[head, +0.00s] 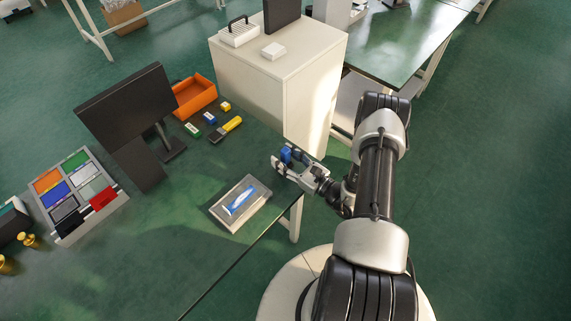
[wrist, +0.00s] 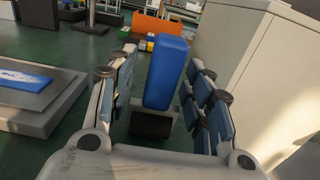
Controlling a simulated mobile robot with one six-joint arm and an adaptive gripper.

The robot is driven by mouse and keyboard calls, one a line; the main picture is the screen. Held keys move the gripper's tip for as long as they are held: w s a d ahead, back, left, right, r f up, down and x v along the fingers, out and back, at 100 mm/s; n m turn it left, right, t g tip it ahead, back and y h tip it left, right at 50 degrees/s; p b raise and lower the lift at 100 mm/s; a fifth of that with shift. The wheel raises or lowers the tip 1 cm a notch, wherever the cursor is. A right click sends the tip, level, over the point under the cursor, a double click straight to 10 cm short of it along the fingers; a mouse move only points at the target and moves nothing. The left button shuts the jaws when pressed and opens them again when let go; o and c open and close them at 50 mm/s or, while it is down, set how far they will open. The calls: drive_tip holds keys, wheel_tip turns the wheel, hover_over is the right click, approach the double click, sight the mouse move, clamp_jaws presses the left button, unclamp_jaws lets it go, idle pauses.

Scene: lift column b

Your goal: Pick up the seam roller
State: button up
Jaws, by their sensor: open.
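A blue block-like piece with a black lower part stands between my fingers in the wrist view (wrist: 166,75). It also shows as a small blue shape at my gripper in the head view (head: 286,155). It may be the seam roller, but no roller wheel can be made out. My gripper (head: 279,163) is open at the table's right edge. In the wrist view my fingers (wrist: 165,100) stand on either side of the blue piece, with a gap visible on the left; contact on the right cannot be told.
A grey slab (head: 217,211) with a blue-and-white item (head: 241,201) lies left of my gripper. A white cabinet (head: 259,84) stands close behind. A monitor (head: 127,106), an orange bin (head: 194,96), a yellow-black tool (head: 226,129) and a sorting tray (head: 67,238) are farther left.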

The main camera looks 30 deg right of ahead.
drive_tip(key=shift+c, duration=0.2)
clamp_jaws()
idle(0.3)
drive_tip(key=shift+r, duration=0.15)
